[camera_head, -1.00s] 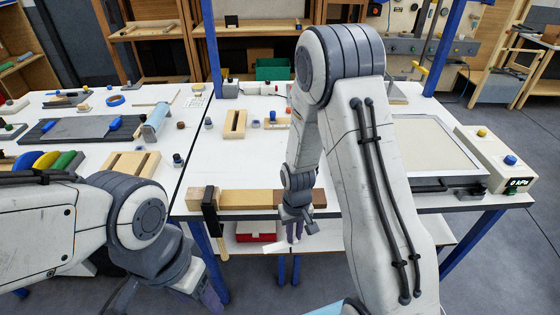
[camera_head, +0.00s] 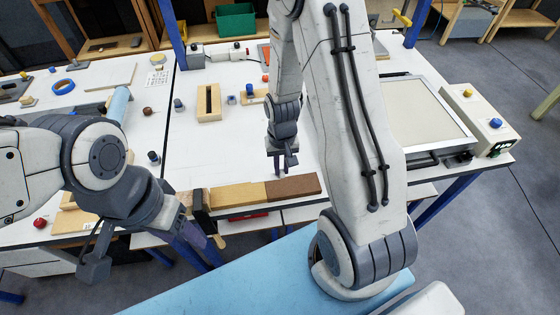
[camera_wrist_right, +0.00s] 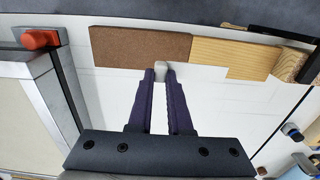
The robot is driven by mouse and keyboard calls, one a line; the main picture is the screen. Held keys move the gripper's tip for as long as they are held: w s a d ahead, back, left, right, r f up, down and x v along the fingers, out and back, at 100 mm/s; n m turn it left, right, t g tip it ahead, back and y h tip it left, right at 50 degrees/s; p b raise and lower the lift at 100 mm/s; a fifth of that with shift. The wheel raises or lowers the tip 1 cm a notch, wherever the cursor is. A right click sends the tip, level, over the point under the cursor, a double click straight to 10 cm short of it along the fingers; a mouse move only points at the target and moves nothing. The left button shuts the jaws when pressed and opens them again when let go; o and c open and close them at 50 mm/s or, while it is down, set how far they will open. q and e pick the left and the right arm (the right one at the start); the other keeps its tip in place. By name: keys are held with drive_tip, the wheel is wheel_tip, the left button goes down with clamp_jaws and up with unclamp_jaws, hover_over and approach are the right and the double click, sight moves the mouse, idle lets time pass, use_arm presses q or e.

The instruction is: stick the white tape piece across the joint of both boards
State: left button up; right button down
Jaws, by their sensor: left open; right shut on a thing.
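Two boards lie end to end along the front edge of the table: a light wood board (camera_head: 237,195) and a dark brown board (camera_head: 293,187). In the right wrist view the brown board (camera_wrist_right: 140,46) meets the light board (camera_wrist_right: 232,57) at a visible joint. My right gripper (camera_head: 283,166) is beyond the boards in the head view. In the wrist view it (camera_wrist_right: 161,76) is shut on a small white tape piece (camera_wrist_right: 161,67), which overlaps the brown board's edge beside the joint; contact is unclear. My left gripper (camera_head: 206,240) is open and empty, low in front of the table.
A black clamp (camera_head: 201,213) stands at the light board's left end, close to my left gripper. A framed vacuum bed (camera_head: 425,112) and a control box (camera_head: 478,118) are on the right. A slotted wood block (camera_head: 208,103) lies further back. The white tabletop (camera_head: 235,150) between is clear.

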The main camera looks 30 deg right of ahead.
sight(281, 185)
drive_tip(key=shift+w+a, duration=0.1)
drive_tip(key=shift+a, duration=0.05)
drive_tip(key=shift+f+b, duration=2.2)
drive_tip(key=shift+f, duration=0.65)
drive_tip(key=shift+f, duration=0.15)
drive_tip(key=c, duration=0.8)
unclamp_jaws()
drive_tip(key=shift+o, duration=0.2)
wheel_tip(281, 185, up, 11)
drive_tip(key=shift+f+b, duration=0.2)
drive_tip(key=shift+b, duration=0.4)
